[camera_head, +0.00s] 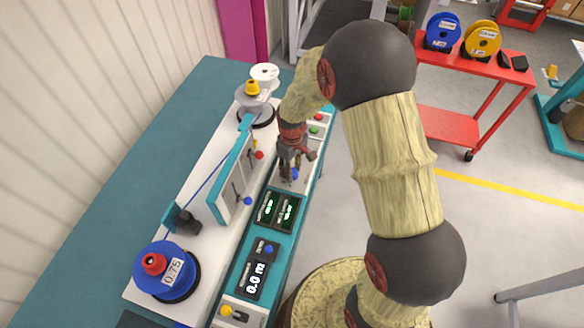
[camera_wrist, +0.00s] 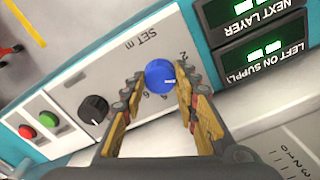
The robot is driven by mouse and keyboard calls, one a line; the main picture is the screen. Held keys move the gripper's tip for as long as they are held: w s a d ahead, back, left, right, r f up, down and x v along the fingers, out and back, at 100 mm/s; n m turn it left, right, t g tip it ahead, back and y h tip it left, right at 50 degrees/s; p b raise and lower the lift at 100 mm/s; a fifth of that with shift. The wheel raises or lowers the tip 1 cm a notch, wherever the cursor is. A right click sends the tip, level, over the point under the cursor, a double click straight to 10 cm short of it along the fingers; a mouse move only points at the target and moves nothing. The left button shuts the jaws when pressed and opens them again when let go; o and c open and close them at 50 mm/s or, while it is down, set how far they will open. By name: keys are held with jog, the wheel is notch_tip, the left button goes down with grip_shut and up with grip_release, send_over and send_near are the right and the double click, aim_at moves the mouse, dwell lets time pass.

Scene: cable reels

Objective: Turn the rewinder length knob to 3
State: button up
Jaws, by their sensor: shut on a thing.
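The blue length knob (camera_wrist: 159,74) sits on the white rewinder panel (camera_wrist: 120,60), beside the label "SET m", which appears inverted in the wrist view. A 2 shows at its upper right and other digits, partly covered, lie below it. A white mark on the knob points right, towards one finger; the number there is hidden. My gripper (camera_wrist: 160,80) has its two fingers on opposite sides of the knob and is shut on it. In the head view my gripper (camera_head: 291,160) is over the panel, with the blue knob (camera_head: 295,174) just showing beneath.
A black knob (camera_wrist: 95,108), a red button (camera_wrist: 26,131) and a green button (camera_wrist: 48,119) share the panel. Green displays (camera_wrist: 250,55) stand close by. In the head view, a blue reel (camera_head: 160,268) is at the near left and a red cart (camera_head: 480,75) at the far right.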

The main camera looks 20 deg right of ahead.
jog(key=shift+m, duration=0.4)
jog(key=o, duration=1.2)
jog(key=shift+c, duration=0.2)
jog(key=shift+r, duration=0.1)
notch_tip(320, 180, up, 12)
dwell(0.4)
